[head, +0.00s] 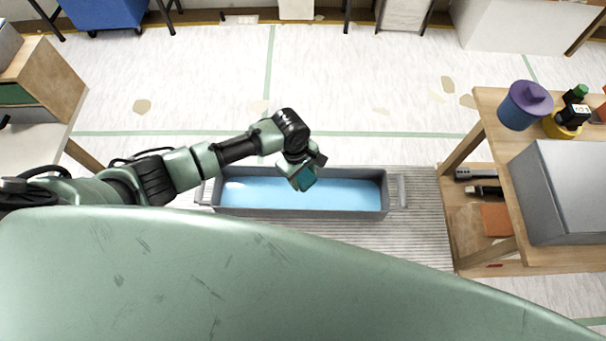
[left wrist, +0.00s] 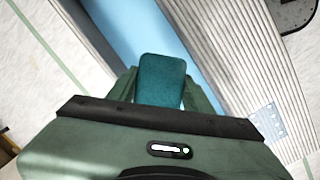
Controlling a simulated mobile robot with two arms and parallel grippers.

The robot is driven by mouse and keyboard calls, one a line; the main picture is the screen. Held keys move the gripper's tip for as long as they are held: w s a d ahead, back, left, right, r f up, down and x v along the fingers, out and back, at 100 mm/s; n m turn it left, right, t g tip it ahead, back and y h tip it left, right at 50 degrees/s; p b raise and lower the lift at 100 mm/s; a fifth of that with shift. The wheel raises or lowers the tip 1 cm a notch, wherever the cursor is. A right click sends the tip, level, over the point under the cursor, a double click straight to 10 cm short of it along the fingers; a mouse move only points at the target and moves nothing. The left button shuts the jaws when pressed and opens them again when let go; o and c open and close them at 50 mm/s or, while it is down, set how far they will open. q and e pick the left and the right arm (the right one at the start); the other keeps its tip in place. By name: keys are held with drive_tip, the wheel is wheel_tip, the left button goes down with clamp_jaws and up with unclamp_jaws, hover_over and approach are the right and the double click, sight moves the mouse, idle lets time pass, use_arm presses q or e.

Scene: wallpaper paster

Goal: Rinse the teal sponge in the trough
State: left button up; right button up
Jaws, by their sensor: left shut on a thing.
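A teal sponge (head: 304,179) is held by my left gripper (head: 303,171) over the trough (head: 300,213) in the head view. The trough is long and grey, with handles at both ends and light blue water (head: 345,193) in it. In the left wrist view the sponge (left wrist: 162,80) sits between the two fingers of my left gripper (left wrist: 160,88), with the blue water behind it. I cannot tell from these frames whether the sponge touches the water. My right gripper is not in view.
The trough stands on a ribbed grey mat (head: 425,225) on the floor. To the right is a wooden table (head: 487,110) with a blue cup with a purple lid (head: 525,105) and a grey box (head: 560,190). A wooden cabinet (head: 55,85) stands at left.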

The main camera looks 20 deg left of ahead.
use_arm(q)
wheel_tip(320, 180, down, 11)
drive_tip(key=b, duration=0.7)
drive_tip(key=shift+r, duration=0.1)
drive_tip(key=shift+f+b, duration=0.25)
drive_tip(key=shift+b, duration=0.05)
drive_tip(key=shift+f, duration=0.15)
drive_tip(key=shift+f, duration=0.95)
drive_tip(key=shift+a, duration=0.1)
